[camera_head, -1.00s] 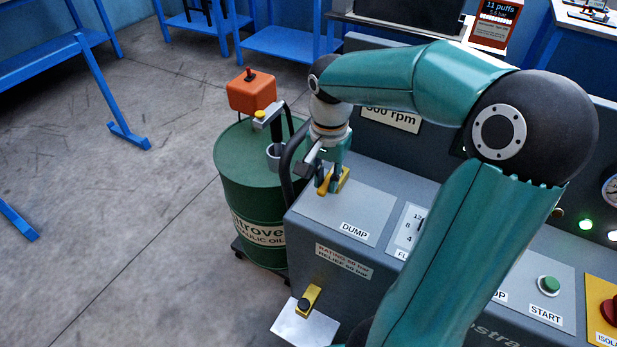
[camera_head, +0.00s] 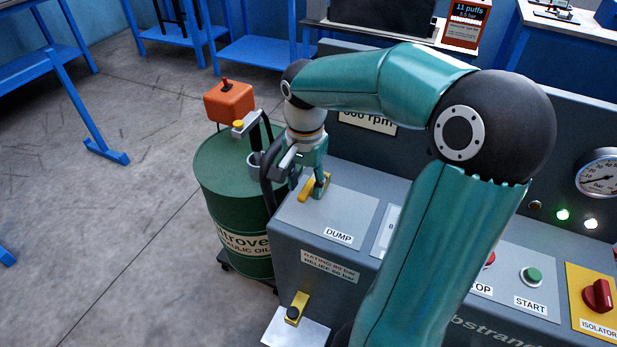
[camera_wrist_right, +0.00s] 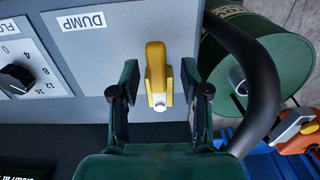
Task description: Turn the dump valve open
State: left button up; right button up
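The yellow dump valve handle (camera_head: 306,190) sits on the grey plate with the DUMP label (camera_head: 339,235), at the left end of the console. My right gripper (camera_head: 314,190) reaches down over it from above. In the right wrist view the yellow handle (camera_wrist_right: 156,72) stands between the two dark fingers of my right gripper (camera_wrist_right: 160,105). A gap shows on each side of the handle, so the gripper is open around it and not clamped. In the head view the gripper partly hides the handle. My left gripper is not in view.
A green oil drum (camera_head: 225,170) with an orange box (camera_head: 229,101) stands left of the console, close to my right gripper. A dark hose (camera_wrist_right: 262,80) curves beside the gripper. A second yellow lever (camera_head: 298,305) is at the console's lower front.

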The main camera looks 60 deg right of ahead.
aim_at(306, 188)
notch_tip(306, 188, up, 12)
dwell(0.6)
dwell(0.4)
